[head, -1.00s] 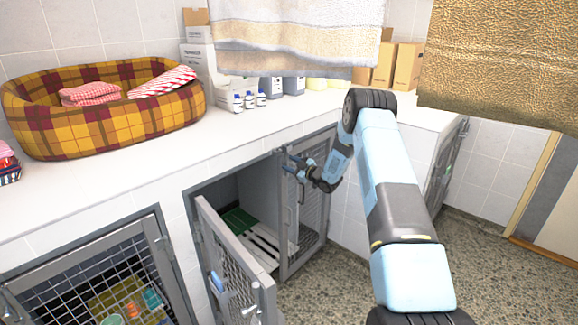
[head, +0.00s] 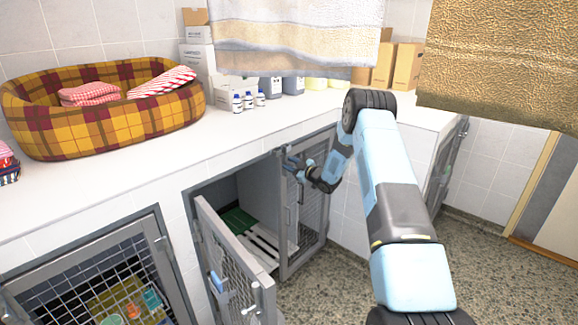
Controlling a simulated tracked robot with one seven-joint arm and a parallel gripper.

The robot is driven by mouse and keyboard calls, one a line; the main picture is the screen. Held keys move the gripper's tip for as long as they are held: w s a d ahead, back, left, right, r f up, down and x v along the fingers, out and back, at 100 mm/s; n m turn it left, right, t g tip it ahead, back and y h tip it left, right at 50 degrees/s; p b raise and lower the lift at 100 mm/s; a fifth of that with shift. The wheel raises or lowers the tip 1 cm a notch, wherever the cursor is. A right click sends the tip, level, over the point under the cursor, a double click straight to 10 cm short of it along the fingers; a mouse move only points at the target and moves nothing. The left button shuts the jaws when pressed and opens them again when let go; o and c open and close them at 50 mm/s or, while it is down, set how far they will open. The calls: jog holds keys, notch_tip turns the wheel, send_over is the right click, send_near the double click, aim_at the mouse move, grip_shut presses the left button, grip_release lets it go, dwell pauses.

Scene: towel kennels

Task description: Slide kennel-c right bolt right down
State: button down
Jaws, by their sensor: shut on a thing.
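A kennel with two mesh doors stands below the counter in the middle of the head view. My gripper (head: 291,163) is at the upper left edge of this door, by the bolt hardware, and is shut on the bolt there. The bolt is small and mostly hidden by the fingers, so its exact position cannot be told.
A slatted white board (head: 262,246) and a green mat (head: 238,220) lie inside the kennel. Another mesh kennel door (head: 100,275) is at lower left. A plaid pet bed (head: 100,115) and small bottles stand on the white counter (head: 150,165). Towels hang above.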

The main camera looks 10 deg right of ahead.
jog(key=shift+f, duration=1.7)
jog(key=c, duration=1)
grip_release()
jog(key=shift+f, duration=0.1)
jog(key=shift+c, duration=0.2)
jog(key=v, duration=1.3)
jog(key=shift+s+d, duration=0.25)
jog(key=shift+s, duration=0.1)
